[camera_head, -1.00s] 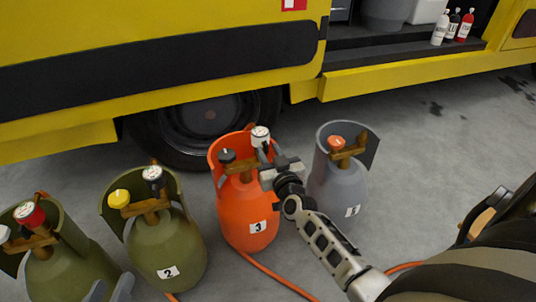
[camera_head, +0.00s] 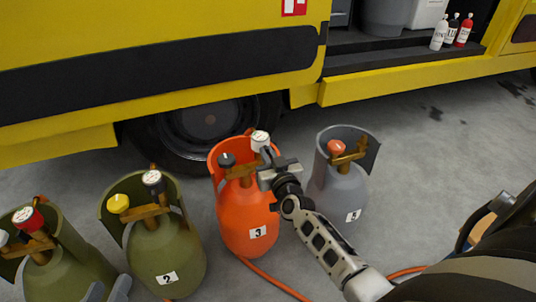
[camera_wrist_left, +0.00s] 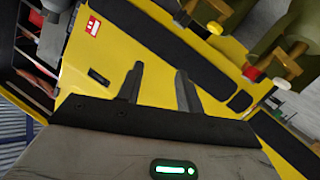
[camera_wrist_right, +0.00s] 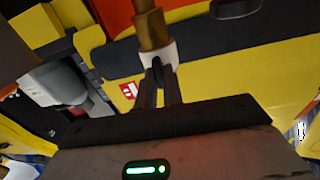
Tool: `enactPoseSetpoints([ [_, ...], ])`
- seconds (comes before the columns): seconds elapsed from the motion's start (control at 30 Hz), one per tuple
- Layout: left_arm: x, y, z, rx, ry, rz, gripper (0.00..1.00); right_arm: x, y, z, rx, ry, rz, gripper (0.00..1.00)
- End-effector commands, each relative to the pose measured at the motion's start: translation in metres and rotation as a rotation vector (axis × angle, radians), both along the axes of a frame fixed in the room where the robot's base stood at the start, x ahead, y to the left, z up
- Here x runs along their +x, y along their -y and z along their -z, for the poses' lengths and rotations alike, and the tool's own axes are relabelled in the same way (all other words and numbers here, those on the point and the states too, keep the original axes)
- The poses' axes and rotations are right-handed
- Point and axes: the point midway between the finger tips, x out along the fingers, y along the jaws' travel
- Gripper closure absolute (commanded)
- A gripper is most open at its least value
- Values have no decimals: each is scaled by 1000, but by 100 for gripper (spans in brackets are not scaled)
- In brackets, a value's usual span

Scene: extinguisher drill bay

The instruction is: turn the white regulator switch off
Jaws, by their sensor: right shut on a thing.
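The white regulator switch (camera_head: 260,141) sits at the top right of the orange cylinder (camera_head: 243,217) marked 3. In the right wrist view the white switch (camera_wrist_right: 159,58) is at the tips of my right gripper (camera_wrist_right: 158,72), at the end of a brass stem. My right gripper (camera_head: 268,157) is shut on it, and the gripper partly hides the valve. Another white knob (camera_head: 3,237) is cut off at the left edge. My left gripper (camera_head: 107,290) is low at the left, near cylinder 2. In the left wrist view its fingers (camera_wrist_left: 158,82) are apart and empty.
A black knob (camera_head: 227,160) is close to the white switch. A grey cylinder (camera_head: 337,190) with an orange knob stands right of my gripper. Green cylinders (camera_head: 168,255) stand at the left. The yellow truck (camera_head: 60,130) is behind. An orange hose lies on the floor.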

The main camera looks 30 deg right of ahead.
Motion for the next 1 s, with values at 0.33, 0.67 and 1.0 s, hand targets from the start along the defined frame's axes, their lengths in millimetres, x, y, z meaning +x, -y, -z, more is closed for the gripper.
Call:
enactPoseSetpoints([
  [0.33, 0, -1, 2, 31, -1, 4, 64, 0, 1, 1, 224, 51, 0, 100],
  [0.67, -1, -2, 6, 45, -7, 6, 64, -1, 1, 1, 529, 125, 0, 100],
  [1.0, -1, -2, 6, 35, -9, 5, 64, -1, 2, 3, 844, 201, -1, 100],
])
